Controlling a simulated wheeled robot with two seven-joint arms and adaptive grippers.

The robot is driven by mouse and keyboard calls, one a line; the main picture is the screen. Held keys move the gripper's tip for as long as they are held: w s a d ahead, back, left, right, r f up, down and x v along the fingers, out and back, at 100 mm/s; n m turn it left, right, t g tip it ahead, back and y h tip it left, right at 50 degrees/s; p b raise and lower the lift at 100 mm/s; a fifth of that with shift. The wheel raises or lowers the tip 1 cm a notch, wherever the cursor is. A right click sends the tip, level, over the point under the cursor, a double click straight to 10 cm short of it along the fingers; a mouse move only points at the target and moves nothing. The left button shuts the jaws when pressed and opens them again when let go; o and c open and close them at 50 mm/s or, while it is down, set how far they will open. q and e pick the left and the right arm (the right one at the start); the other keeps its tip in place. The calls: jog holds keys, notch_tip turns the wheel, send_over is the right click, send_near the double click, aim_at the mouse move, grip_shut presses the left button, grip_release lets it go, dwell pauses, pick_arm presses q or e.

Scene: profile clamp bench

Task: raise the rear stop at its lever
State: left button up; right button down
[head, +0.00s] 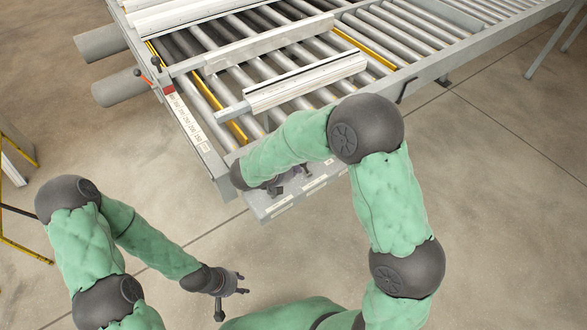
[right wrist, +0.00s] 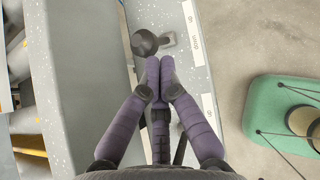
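A lever with a round black knob (right wrist: 145,42) rises from a slot plate (right wrist: 168,40) on the bench's grey front edge in the right wrist view. A white label (right wrist: 194,35) lies beside it. My right gripper (right wrist: 160,62) points at the lever, its two fingertips together just short of the knob, with nothing seen between them. In the head view my right gripper (head: 290,182) is at the near corner of the bench, partly hidden by my arm. My left gripper (head: 244,283) is open and empty above the floor. I cannot tell which part is the rear stop.
The roller bench (head: 395,30) carries pale profiles (head: 305,82) and yellow strips (head: 365,47). Black-knobbed levers (head: 140,73) stand at its left end. A yellow frame (head: 22,245) stands at the far left. The floor in front is clear.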

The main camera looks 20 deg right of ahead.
jog(key=w+d+r+g+y+p, duration=0.2)
jog(key=d+y+p, duration=0.3)
jog(key=p, duration=0.4)
jog(key=shift+d+m, duration=0.3)
jog(key=shift+d, duration=0.15)
jog(key=shift+w+d+p, duration=0.1)
jog(key=shift+p, duration=0.2)
jog(key=shift+r, duration=0.1)
jog(key=p+v, duration=0.7)
jog(key=v, duration=0.2)
jog(key=shift+d+r, duration=0.25)
jog(key=shift+r, duration=0.25)
